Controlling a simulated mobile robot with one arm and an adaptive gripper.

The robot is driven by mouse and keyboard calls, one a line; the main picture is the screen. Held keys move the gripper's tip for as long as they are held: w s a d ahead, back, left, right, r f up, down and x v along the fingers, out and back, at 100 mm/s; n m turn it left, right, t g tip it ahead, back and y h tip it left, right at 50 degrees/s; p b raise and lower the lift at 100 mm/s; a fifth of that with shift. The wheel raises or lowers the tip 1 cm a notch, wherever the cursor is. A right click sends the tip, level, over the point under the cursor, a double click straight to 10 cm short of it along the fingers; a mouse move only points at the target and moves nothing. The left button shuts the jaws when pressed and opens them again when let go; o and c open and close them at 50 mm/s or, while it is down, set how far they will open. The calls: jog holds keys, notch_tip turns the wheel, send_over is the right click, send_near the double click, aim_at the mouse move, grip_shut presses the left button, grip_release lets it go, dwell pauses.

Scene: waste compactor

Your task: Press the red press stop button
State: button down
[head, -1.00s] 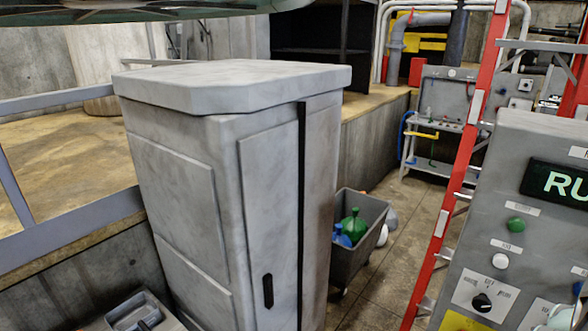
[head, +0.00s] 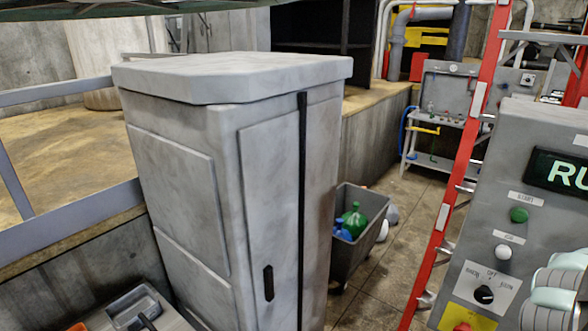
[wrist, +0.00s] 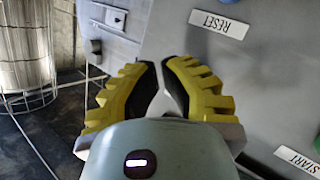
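The grey control panel (head: 455,250) stands at the right of the head view. At its bottom edge a red button (head: 462,327) on a yellow plate (head: 450,318) is partly cut off by the frame; its label is not readable. The red button does not show in the wrist view. My gripper (wrist: 160,66) has yellow ribbed fingers with tips close together and nothing held between them. Part of my arm shows at the head view's lower right.
Above the red button are a selector knob (head: 484,295), a white button (head: 503,252), a green button (head: 519,215) and a lit display (head: 560,172). A red ladder (head: 462,165) stands behind the panel. A grey cabinet (head: 225,190) stands left, beside a bin (head: 345,262).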

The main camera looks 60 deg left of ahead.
jog(key=c, duration=1.6)
grip_release()
grip_shut()
jog(key=shift+w, duration=0.1)
jog(key=shift+w+a+b, duration=0.15)
jog(key=shift+w+b, duration=0.2)
jog(key=shift+b, duration=0.2)
jog(key=shift+w+a+b, duration=0.2)
jog(key=shift+w+b, duration=0.25)
jog(key=shift+s, duration=0.1)
jog(key=shift+s+d, duration=0.4)
jog(key=shift+s, duration=0.4)
jog(key=shift+s, duration=0.1)
